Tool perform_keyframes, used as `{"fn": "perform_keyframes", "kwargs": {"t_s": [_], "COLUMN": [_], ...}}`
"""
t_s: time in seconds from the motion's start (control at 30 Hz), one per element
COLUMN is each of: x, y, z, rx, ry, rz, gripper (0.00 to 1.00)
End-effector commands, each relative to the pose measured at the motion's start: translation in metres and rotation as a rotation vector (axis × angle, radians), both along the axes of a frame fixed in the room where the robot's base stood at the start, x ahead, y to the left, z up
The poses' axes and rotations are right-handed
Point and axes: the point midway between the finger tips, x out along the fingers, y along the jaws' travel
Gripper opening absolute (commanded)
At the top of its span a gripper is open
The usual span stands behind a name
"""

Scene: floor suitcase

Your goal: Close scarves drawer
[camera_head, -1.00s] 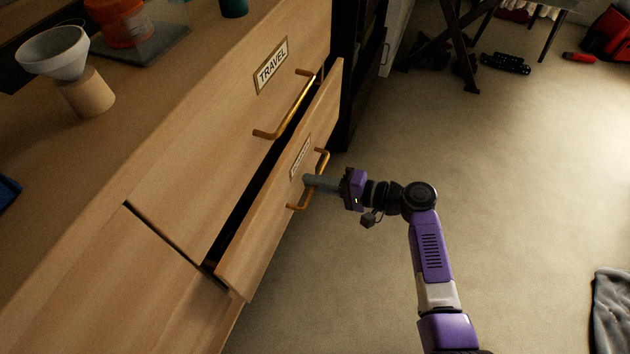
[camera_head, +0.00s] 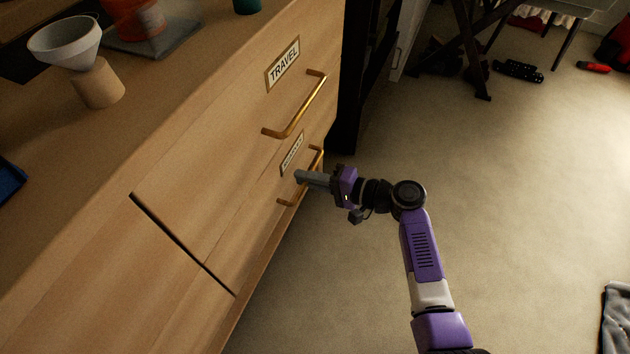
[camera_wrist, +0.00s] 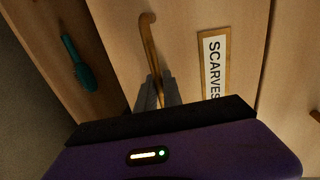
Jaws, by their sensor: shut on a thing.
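The scarves drawer (camera_head: 262,215) is the lower drawer of the wooden dresser. In the head view its front looks flush with the dresser, with no gap above it. Its label reads SCARVES in the wrist view (camera_wrist: 213,66). My gripper (camera_head: 300,177) is at the drawer's brass handle (camera_head: 285,202), with its fingers shut on the handle's middle. The wrist view also shows the handle (camera_wrist: 148,40) running down between the grey fingers (camera_wrist: 156,92). The grip itself is partly hidden by my gripper body.
The TRAVEL drawer (camera_head: 225,150) above is shut, with its own brass handle (camera_head: 297,110). A funnel (camera_head: 65,42) and a cork-coloured cylinder (camera_head: 98,84) stand on the dresser top. A teal brush (camera_wrist: 76,62) shows in the wrist view.

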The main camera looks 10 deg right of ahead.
Motion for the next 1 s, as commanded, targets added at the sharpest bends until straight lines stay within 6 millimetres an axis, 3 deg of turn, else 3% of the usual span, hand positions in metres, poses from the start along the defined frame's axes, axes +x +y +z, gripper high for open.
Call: {"fn": "perform_keyframes", "kwargs": {"t_s": [0.13, 0.17, 0.27, 0.63, 1.0], "x": [0.002, 0.002, 0.001, 0.0, -0.031], "y": [0.002, 0.003, 0.002, -0.001, -0.047], "z": [0.001, 0.001, 0.001, 0.004, 0.014], "rx": [-0.002, -0.002, -0.002, -0.001, -0.002], "ry": [-0.002, -0.002, -0.002, -0.004, 0.001], "rz": [0.001, 0.001, 0.002, 0.001, -0.002], "gripper": [0.0, 0.15, 0.32, 0.32, 0.32]}}
